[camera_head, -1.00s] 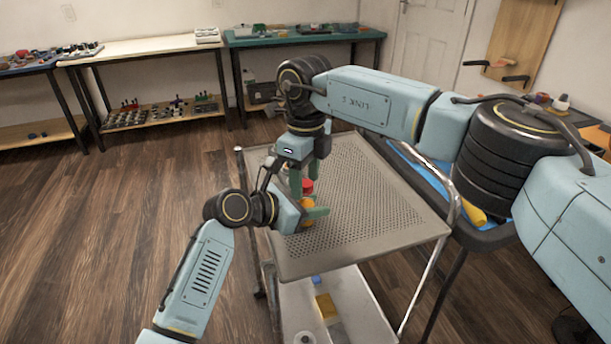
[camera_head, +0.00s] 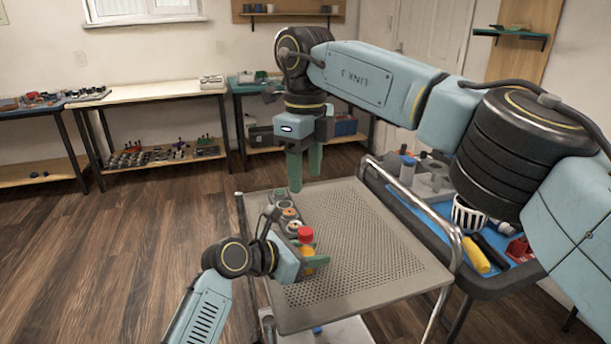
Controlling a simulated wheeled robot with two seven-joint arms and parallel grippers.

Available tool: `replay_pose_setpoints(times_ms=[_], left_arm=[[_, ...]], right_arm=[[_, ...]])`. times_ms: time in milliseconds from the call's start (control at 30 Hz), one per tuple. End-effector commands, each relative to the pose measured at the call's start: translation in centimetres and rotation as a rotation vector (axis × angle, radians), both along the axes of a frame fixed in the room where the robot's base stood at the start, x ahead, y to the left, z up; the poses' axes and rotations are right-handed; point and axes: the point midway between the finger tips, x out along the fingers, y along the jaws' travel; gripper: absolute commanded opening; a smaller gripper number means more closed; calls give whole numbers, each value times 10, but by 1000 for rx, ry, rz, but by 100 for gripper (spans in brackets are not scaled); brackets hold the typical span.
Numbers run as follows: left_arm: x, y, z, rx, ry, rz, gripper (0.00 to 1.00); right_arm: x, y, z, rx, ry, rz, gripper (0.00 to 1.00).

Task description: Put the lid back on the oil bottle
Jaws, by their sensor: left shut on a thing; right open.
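The oil bottle (camera_head: 307,251) is yellow-orange and stands over the perforated top of the grey cart (camera_head: 370,240). A red lid (camera_head: 305,233) sits at its top; I cannot tell how tightly it is seated. My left gripper (camera_head: 312,264) is shut around the bottle's body, its green fingers hiding the lower part. My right gripper (camera_head: 304,168) is open and empty, pointing down above the lid and clear of it.
A dark holder (camera_head: 287,212) with round pieces lies on the cart behind the bottle. A blue tray (camera_head: 425,215) with a yellow-handled tool (camera_head: 474,256) and other parts stands to the right. The cart's right half is clear. Workbenches (camera_head: 150,93) line the back wall.

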Motion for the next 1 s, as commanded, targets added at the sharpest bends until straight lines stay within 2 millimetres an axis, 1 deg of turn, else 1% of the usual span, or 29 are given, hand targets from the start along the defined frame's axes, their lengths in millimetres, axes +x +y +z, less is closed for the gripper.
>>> replay_pose_setpoints(times_ms=[100,133,300,567,667,767,1000], left_arm=[[0,0,0,0,0,0,0],[0,0,0,0,0,0,39],[0,0,0,0,0,0,61],[0,0,0,0,0,0,62],[-2,4,2,-1,1,0,62],[-9,14,9,0,0,1,62],[-35,55,31,1,0,3,62]], right_arm=[[0,0,0,0,0,0,50],[0,0,0,0,0,0,50],[0,0,-1,0,0,0,50],[0,0,0,0,0,0,50],[0,0,3,0,0,0,50],[0,0,11,0,0,0,50],[0,0,37,1,0,0,50]])
